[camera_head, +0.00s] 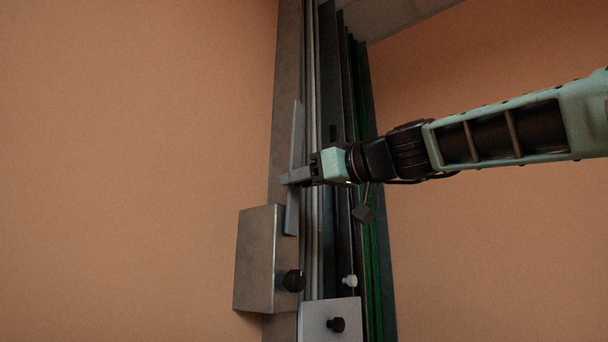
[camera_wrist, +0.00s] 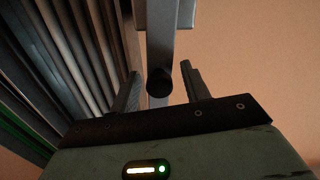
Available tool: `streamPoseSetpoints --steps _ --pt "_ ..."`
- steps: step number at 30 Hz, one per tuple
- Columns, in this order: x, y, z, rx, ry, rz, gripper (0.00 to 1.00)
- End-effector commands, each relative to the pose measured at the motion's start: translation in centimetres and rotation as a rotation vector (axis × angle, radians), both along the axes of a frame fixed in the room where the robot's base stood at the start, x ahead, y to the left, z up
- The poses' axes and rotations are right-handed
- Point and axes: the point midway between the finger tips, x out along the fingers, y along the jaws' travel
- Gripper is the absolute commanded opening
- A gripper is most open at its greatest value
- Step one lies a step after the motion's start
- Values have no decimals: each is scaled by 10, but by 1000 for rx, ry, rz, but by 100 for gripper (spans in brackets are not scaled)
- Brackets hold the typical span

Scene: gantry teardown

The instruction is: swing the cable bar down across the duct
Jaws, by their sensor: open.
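The cable bar (camera_head: 294,140) is a flat pale grey strip standing nearly upright along the left side of the duct (camera_head: 312,90). In the wrist view the bar (camera_wrist: 163,45) runs down from the top edge and shows a dark round knob (camera_wrist: 159,82). My gripper (camera_head: 286,180) is at the bar's middle, reaching in from the right across the duct. In the wrist view my gripper (camera_wrist: 161,72) is open, with one finger on each side of the knob and gaps showing. Whether the fingers reach past the knob's depth I cannot tell.
A grey metal box (camera_head: 260,255) with a black knob (camera_head: 294,281) sits below the bar. A pale plate (camera_head: 314,320) with a black knob (camera_head: 337,325) covers the duct lower down. A white knob (camera_head: 350,281) is above it. Orange wall lies clear on both sides.

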Motion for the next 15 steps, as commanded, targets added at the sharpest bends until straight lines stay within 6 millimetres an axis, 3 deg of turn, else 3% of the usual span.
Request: streamPoseSetpoints --steps 4,5,9,15 --pt "0 0 0 0 0 0 46" --pt "0 0 0 0 0 0 41" --pt "0 0 0 0 0 0 2" --pt "0 -1 0 0 0 -2 0"
